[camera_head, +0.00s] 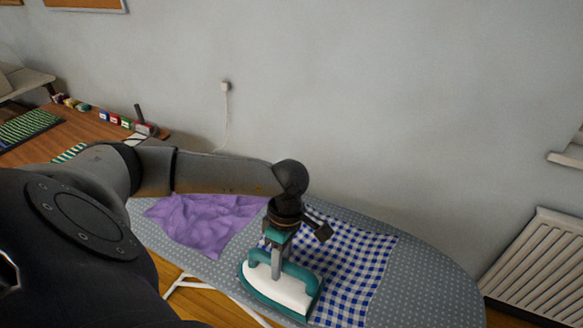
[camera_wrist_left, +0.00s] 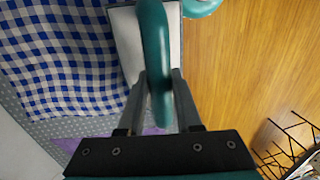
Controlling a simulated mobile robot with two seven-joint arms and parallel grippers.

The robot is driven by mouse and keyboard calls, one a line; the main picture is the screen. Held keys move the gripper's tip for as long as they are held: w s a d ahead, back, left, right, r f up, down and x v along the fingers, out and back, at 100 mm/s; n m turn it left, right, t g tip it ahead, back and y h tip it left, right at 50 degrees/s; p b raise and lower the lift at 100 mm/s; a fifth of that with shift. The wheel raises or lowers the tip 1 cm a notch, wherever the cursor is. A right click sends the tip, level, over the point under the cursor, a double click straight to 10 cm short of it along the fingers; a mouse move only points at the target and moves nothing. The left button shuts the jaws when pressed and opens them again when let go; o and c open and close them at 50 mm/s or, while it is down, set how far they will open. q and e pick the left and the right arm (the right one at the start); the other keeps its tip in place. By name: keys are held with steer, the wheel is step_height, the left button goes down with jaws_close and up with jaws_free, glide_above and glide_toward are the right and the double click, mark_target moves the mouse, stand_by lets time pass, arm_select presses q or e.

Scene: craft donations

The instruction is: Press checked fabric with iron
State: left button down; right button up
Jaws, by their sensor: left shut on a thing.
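The blue-and-white checked fabric (camera_head: 352,262) lies on the right half of a grey dotted ironing board (camera_head: 425,285). It also shows at the upper left of the left wrist view (camera_wrist_left: 62,55). The iron (camera_head: 283,290), white with a teal handle and teal base edge, is at the front left edge of the fabric. In the left wrist view the iron's teal handle (camera_wrist_left: 154,50) is between the fingers. My left gripper (camera_head: 278,262) is shut on the handle from above. I cannot tell whether the soleplate touches the cloth or board. My right gripper is not in view.
A crumpled purple cloth (camera_head: 205,222) lies on the board left of the iron. A wooden table (camera_head: 75,130) with small coloured items stands at the left. A wall is behind the board, and a radiator (camera_head: 540,265) is at the right. A dark wire rack (camera_wrist_left: 290,150) stands on the floor.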

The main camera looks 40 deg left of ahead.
arm_select(q)
steer(key=shift+s+a+b, duration=0.2)
steer(key=shift+s+a, duration=0.25)
steer(key=shift+a, duration=0.95)
steer(key=shift+s+a+b, duration=0.25)
steer(key=shift+s+a, duration=0.15)
steer(key=shift+a, duration=1)
steer(key=shift+s+a+b, duration=0.2)
steer(key=shift+s+a, duration=0.25)
steer(key=shift+a, duration=0.95)
step_height(320, 180, up, 12)
steer(key=p, duration=0.8)
steer(key=shift+w, duration=0.15)
